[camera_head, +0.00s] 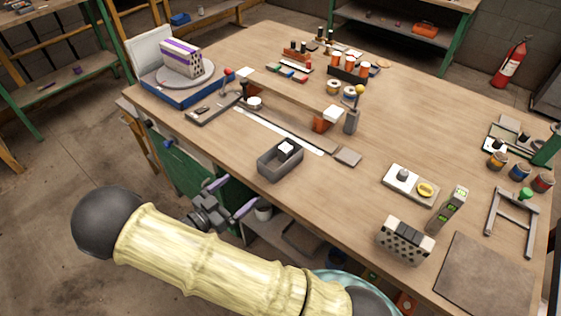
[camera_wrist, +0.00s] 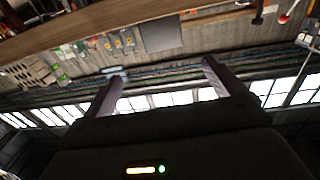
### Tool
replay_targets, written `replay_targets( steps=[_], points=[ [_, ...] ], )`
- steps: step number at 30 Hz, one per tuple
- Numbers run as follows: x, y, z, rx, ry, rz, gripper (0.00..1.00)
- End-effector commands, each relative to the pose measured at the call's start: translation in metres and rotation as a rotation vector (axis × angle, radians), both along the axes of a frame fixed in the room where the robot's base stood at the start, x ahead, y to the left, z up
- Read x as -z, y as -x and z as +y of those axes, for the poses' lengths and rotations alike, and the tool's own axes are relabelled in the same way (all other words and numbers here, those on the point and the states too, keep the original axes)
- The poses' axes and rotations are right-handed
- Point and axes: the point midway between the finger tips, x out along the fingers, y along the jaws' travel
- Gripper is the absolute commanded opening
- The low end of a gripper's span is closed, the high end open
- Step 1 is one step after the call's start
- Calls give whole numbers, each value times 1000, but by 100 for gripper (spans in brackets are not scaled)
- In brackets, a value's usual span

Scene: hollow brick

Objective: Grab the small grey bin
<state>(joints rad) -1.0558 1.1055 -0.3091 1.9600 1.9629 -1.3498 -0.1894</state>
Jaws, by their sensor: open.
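The small grey bin (camera_head: 287,169) sits on the wooden workbench near its front edge, in the head view. It is an open-topped rectangular box with a small white-topped block inside. My gripper (camera_head: 232,198) is just off the bench's front edge, to the lower left of the bin and apart from it. Its two fingers are spread with nothing between them. The wrist view also shows the open, empty fingers (camera_wrist: 162,70). I cannot make out the bin in the wrist view.
The workbench (camera_head: 385,150) bears a long wooden bar and a white strip behind the bin. A flat grey piece (camera_head: 347,157) lies to the bin's right. A white plate with a yellow ring (camera_head: 411,185) and a perforated brick (camera_head: 405,241) stand farther right. Bare wood lies between.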

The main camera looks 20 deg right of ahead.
Motion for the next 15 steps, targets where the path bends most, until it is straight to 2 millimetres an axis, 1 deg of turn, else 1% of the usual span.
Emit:
replay_targets(
  steps=[15],
  points=[
    [-1,-47,-78,10,2,1,94]
  ],
)
